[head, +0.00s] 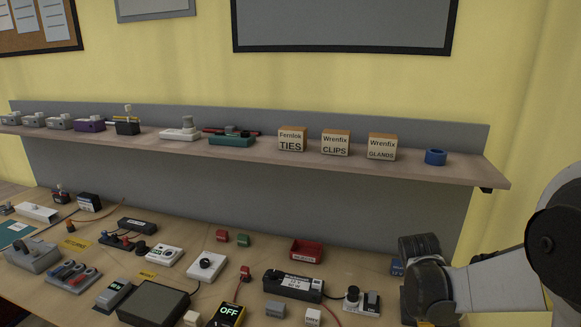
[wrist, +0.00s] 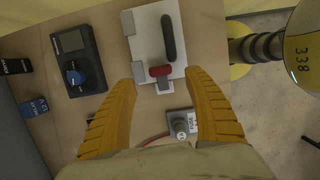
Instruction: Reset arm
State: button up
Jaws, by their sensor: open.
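My gripper (wrist: 161,80) shows in the wrist view as two ribbed orange fingers, spread apart with nothing held between them. Beyond the fingertips is a white board (wrist: 148,40) with a black handle and a red piece (wrist: 160,71) on it. A small grey box with a round knob (wrist: 181,124) shows lower, between the fingers. Whether the fingers touch anything cannot be told. In the head view my arm reaches in from the right over the bench's right end; the fingers cannot be made out there.
The bench (head: 345,262) is crowded with switches, meters and small boxes, including a red tray (head: 306,252). A shelf (head: 300,157) above holds labelled boxes and a blue ring (head: 435,157).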

jog(key=shift+a+r, duration=0.1)
jog(key=shift+r, duration=0.1)
jog(key=shift+a+r+b, duration=0.15)
jog(key=shift+b, duration=0.15)
jog(key=s+a+r+m+t+y+b, duration=0.2)
jog(key=s+a+m+t+b, duration=0.6)
jog(key=m, duration=0.6)
jog(key=s+a+r+b, duration=0.1)
jog(key=s+a+b, duration=0.1)
jog(key=s+a, duration=0.1)
jog(key=shift+a+r+m+y, duration=0.2)
jog(key=shift+a+m+y, duration=0.2)
jog(key=shift+a, duration=0.1)
